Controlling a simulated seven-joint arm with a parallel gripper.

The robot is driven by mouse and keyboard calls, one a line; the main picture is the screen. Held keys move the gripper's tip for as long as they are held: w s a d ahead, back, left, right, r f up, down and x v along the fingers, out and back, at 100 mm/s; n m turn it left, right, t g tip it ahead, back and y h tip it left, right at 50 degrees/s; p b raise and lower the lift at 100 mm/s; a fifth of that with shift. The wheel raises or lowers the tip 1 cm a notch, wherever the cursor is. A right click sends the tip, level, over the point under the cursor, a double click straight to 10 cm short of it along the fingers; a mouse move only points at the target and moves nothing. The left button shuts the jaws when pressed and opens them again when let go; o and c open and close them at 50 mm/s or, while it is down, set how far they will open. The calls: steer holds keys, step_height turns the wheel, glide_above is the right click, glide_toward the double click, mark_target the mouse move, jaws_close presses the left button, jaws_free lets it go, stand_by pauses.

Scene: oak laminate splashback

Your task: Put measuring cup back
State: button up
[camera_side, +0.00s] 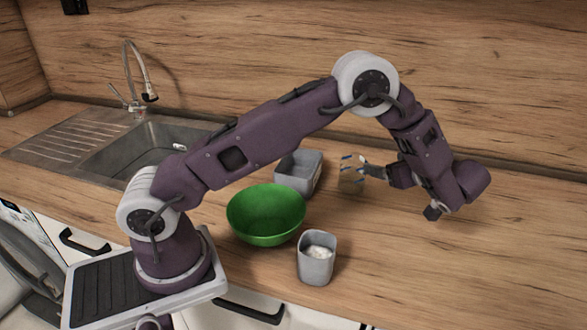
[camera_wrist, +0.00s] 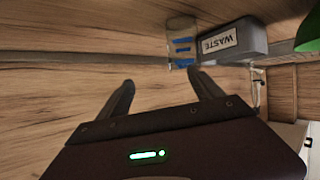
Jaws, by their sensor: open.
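The measuring cup (camera_side: 351,180) looks clear, with blue markings, and stands on the wooden counter near the splashback. It also shows in the wrist view (camera_wrist: 181,42), at the top, just past the tip of the right-hand finger. My gripper (camera_side: 365,168) is beside the cup, on its right in the side view. In the wrist view, my gripper (camera_wrist: 162,76) has its two fingers spread, with only bare wood visible between them. I cannot tell whether a finger touches the cup.
A grey bin (camera_side: 298,173), labelled WASTE in the wrist view (camera_wrist: 233,41), stands left of the cup. A green bowl (camera_side: 266,216) and a grey container with white contents (camera_side: 316,262) stand nearer the front. A sink (camera_side: 140,155) is far left. The right counter is clear.

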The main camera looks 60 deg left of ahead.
steer(key=w+d+r+m+t+h, duration=0.2)
steer(key=w+r+t+h, duration=0.15)
steer(key=r, duration=0.45)
steer(key=w+d+r+m+t+h, duration=0.1)
steer(key=w+d+r+t+h, duration=0.1)
steer(key=w+r+t, duration=0.45)
steer(key=s+d+r+m+t+h, duration=0.1)
steer(key=s+d+r+m+h, duration=0.65)
steer(key=s+d+r, duration=0.35)
steer(key=s+f+m+g+h, duration=0.1)
steer(key=s+m+g, duration=0.15)
steer(key=s, duration=0.65)
steer(key=s+f+m+g+h, duration=0.1)
steer(key=s+f+m, duration=0.15)
steer(key=s, duration=0.75)
steer(key=s+a+f+m+g+y, duration=0.1)
steer(key=s+a+f+g, duration=0.1)
steer(key=s, duration=0.5)
steer(key=s+a+f+m+g+y, duration=0.1)
steer(key=s+a+f+g, duration=0.1)
steer(key=s+a+f, duration=0.3)
steer(key=s+f, duration=0.1)
steer(key=s, duration=0.2)
steer(key=shift+f, duration=0.15)
